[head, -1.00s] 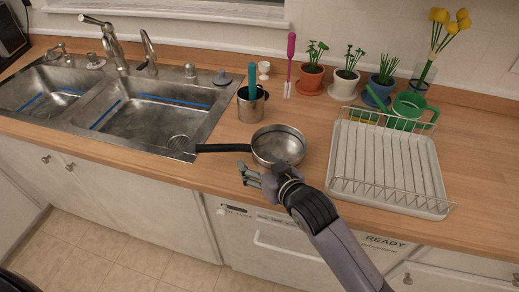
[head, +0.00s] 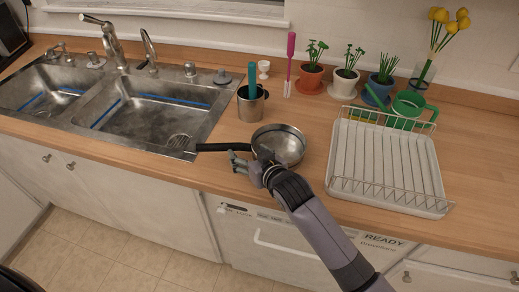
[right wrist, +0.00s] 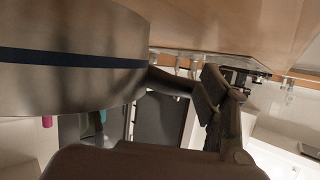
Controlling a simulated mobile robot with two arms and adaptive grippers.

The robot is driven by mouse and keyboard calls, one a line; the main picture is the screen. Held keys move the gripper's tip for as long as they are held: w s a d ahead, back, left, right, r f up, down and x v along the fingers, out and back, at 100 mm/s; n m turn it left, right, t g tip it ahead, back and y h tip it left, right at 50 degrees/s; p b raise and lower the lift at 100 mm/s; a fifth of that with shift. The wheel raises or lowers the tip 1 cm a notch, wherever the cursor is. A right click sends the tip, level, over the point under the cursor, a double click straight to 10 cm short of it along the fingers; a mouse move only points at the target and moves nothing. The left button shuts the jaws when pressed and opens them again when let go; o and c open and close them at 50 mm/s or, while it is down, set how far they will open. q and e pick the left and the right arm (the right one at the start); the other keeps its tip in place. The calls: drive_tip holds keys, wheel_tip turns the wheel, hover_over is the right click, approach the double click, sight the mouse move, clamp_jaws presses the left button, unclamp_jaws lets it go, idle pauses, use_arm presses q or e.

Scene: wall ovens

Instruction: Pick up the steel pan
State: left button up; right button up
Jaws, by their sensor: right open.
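The steel pan (head: 290,146) sits upright on the wooden counter, its black handle (head: 215,147) pointing left toward the sink. My right gripper (head: 237,161) is open at the handle, close to the pan body, and hides part of the handle's near end. In the right wrist view, the pan's steel side (right wrist: 70,85) with a dark band fills the left. The handle (right wrist: 170,81) runs from it toward my dark gripper finger (right wrist: 222,115). I cannot tell whether they touch. My left gripper is not in view.
A double sink (head: 150,115) lies left of the pan. A steel cup (head: 250,105) with a teal-handled tool stands behind it. A white dish rack (head: 385,165) stands to the right. Potted plants (head: 345,85) line the back.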

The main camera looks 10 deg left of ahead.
clamp_jaws()
idle(0.8)
idle(0.4)
